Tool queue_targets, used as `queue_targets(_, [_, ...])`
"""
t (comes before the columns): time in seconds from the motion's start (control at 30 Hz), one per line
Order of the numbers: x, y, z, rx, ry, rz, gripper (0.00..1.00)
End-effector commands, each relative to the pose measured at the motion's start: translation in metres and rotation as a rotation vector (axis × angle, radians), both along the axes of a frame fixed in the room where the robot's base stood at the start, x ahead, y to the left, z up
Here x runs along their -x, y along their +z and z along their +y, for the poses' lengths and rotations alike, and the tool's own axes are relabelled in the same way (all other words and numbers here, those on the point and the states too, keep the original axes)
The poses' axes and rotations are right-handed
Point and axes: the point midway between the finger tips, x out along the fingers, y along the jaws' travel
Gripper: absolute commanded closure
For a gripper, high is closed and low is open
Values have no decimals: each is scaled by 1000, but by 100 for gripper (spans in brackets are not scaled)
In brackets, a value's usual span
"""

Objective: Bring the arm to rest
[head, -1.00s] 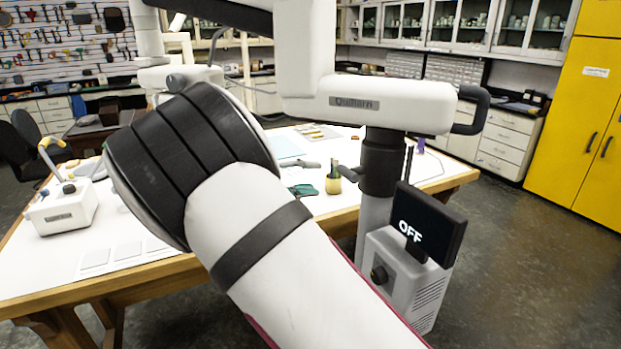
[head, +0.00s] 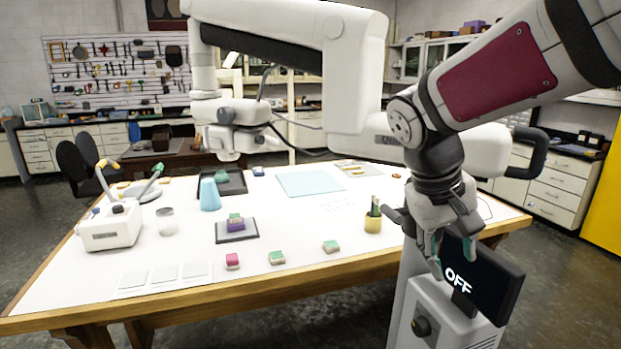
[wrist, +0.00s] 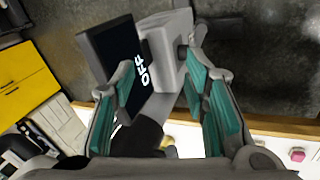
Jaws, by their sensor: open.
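My gripper (head: 438,250) hangs from my bent arm at the right of the head view, fingers pointing down. It is open and empty, in front of the machine's dark screen (head: 482,278), which reads OFF. In the wrist view my gripper's teal-padded fingers (wrist: 165,100) stand apart. The OFF screen (wrist: 115,65) and the grey machine box (wrist: 170,38) show beyond and between them. I cannot tell the exact gap between the fingers and the screen.
The white worktable (head: 290,240) with a wooden edge fills the middle. Open floor lies at the right.

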Motion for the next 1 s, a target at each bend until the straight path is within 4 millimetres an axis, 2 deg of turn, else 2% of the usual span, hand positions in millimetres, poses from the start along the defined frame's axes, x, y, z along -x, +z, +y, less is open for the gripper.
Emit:
queue_targets(0.03, [15, 4, -2, -48, -5, -24, 59])
queue_targets(0.3, [87, 13, 7, -258, 0, -166, 59])
queue_targets(0.5, [131, 11, 19, -348, 4, -289, 59])
queue_targets(0.7, [152, 5, 28, -382, 7, -365, 59])
queue_targets(1.0, [156, 4, 29, -388, 8, -379, 59])
